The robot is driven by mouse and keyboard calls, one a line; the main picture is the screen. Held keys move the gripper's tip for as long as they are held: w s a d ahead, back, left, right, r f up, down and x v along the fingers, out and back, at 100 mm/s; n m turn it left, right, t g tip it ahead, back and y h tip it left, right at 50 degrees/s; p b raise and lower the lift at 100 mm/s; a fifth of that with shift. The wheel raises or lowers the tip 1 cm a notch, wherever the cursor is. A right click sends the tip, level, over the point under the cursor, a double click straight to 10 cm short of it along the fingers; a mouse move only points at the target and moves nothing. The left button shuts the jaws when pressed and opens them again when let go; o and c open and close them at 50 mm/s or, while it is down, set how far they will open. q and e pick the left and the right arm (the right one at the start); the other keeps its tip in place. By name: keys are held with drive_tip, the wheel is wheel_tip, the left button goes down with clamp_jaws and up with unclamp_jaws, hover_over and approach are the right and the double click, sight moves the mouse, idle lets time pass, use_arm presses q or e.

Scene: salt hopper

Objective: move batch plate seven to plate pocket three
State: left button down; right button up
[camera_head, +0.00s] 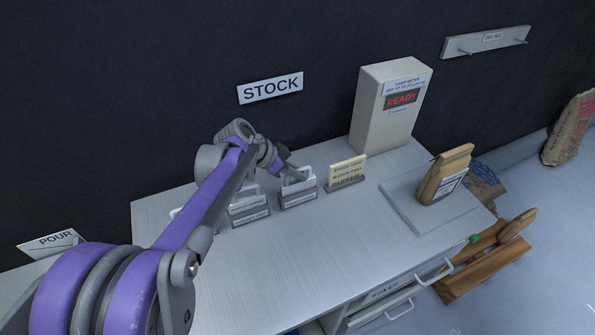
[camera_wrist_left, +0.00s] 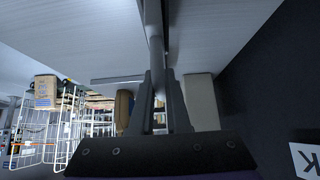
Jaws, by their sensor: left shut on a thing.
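My left arm reaches over the white table from the left in the head view. Its gripper (camera_head: 294,173) is shut on the top of a pale plate (camera_head: 298,187) at a small grey holder. I take this as the batch plate, but its number is too small to read. In the left wrist view the fingers (camera_wrist_left: 158,105) are closed together on a thin grey upright piece. A row of grey plate holders stands on the table, one to the left (camera_head: 249,207) and another further left, partly hidden by my arm. Which holder is pocket three cannot be read.
A cream card in a grey stand (camera_head: 346,173) is right of the gripper. A beige box reading READY (camera_head: 393,108) stands behind. A brown bag (camera_head: 446,175) stands on a grey pad (camera_head: 405,200) at right. The front of the table (camera_head: 300,260) is clear.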

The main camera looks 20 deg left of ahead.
use_arm(q)
drive_tip(key=shift+c, duration=1.7)
unclamp_jaws()
drive_tip(key=shift+r, duration=0.15)
drive_tip(key=shift+p+v, duration=1.8)
drive_tip(key=shift+v, duration=1.15)
drive_tip(key=v, duration=1)
drive_tip(key=shift+s+a+r+p, duration=0.2)
drive_tip(key=shift+r+p, duration=0.05)
drive_tip(key=shift+p, duration=0.05)
drive_tip(key=shift+d, duration=0.1)
